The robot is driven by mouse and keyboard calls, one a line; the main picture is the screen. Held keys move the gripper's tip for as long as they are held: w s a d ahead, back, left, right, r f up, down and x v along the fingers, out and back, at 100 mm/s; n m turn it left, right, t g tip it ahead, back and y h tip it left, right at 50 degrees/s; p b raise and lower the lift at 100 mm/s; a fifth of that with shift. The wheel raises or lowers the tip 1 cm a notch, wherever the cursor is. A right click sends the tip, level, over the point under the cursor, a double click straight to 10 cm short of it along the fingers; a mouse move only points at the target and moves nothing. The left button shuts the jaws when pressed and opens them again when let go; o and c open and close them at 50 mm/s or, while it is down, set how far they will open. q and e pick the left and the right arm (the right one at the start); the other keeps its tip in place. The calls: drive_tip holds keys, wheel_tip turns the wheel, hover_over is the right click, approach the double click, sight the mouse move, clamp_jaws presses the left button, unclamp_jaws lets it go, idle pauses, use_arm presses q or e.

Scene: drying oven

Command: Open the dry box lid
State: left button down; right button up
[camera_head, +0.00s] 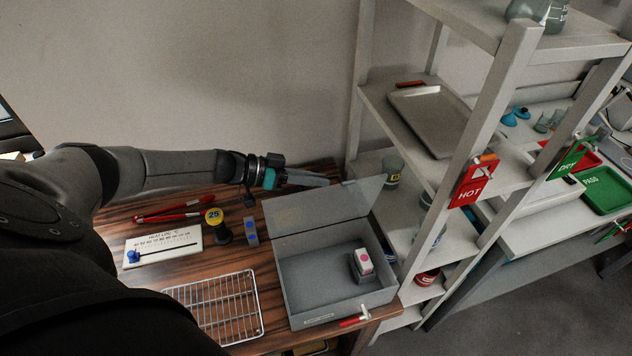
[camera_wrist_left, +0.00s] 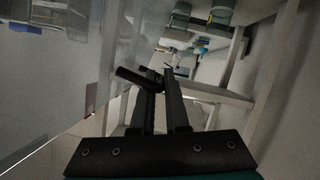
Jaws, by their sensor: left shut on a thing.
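The grey dry box (camera_head: 290,293) stands on the wooden table, with its inside in view. Its clear lid (camera_head: 315,208) stands raised along the box's far side. My left gripper (camera_head: 318,180) is at the lid's top edge. In the left wrist view the fingers (camera_wrist_left: 160,85) are close together, shut on a dark bar-like lid handle (camera_wrist_left: 135,77). The lid shows there as a hazy pane (camera_wrist_left: 60,85) on the left. A small white carton with a pink mark (camera_head: 363,262) stands inside the box. My right gripper is in neither view.
A grey shelf unit (camera_head: 490,95) stands close on the right. A red-handled tool (camera_head: 354,320) is at the box's front.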

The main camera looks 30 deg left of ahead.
use_arm(q)
drive_tip(key=shift+w+a+f, duration=0.2)
drive_tip(key=shift+a+f, duration=0.05)
drive_tip(key=shift+a, duration=0.15)
drive_tip(key=c, duration=0.9)
unclamp_jaws()
drive_tip(key=b+v, duration=0.1)
drive_tip(key=v, duration=1.4)
drive_tip(key=shift+r, duration=0.15)
